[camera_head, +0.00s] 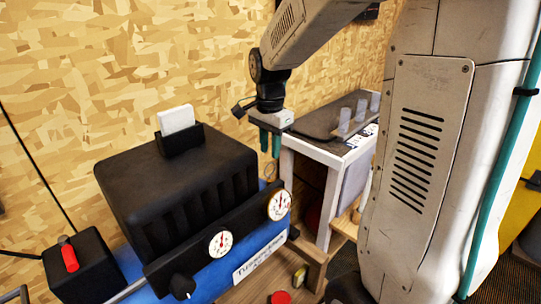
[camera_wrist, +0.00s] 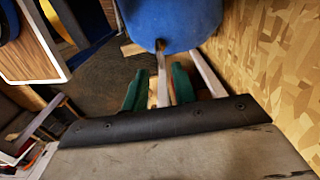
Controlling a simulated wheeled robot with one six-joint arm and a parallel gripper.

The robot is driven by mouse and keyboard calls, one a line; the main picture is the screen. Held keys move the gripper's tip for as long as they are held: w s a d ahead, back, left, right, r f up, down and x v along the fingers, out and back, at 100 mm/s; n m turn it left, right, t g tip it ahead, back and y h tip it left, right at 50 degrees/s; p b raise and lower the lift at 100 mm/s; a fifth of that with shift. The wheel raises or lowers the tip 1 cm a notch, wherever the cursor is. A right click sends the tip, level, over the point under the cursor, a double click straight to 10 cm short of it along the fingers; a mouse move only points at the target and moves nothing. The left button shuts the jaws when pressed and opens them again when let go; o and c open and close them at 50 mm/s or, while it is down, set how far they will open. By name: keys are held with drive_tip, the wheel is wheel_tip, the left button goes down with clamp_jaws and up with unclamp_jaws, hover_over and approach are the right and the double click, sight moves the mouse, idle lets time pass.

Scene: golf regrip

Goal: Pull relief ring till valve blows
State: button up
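The compressor has a blue tank (camera_head: 262,243) under a black ribbed housing (camera_head: 180,185). A thin wire ring (camera_head: 270,172), which looks like the relief ring, shows faintly at the tank's right end. My gripper (camera_head: 270,145) points down just above it, its two green fingers apart with nothing visibly held. In the wrist view the gripper (camera_wrist: 160,88) is open, and the rounded blue tank end (camera_wrist: 170,20) lies just beyond the fingertips. A small fitting (camera_wrist: 160,46) shows at the tank's edge, in line with the gap. I cannot make out the ring there.
Two white dial gauges (camera_head: 220,243) (camera_head: 279,205) sit on the black front panel. A black box with a red switch (camera_head: 68,255) stands at left. A white-framed bench (camera_head: 325,147) stands behind right of my gripper. The chipboard wall (camera_head: 80,70) is close behind.

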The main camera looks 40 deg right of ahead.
drive_tip(key=shift+f, duration=1.6)
clamp_jaws()
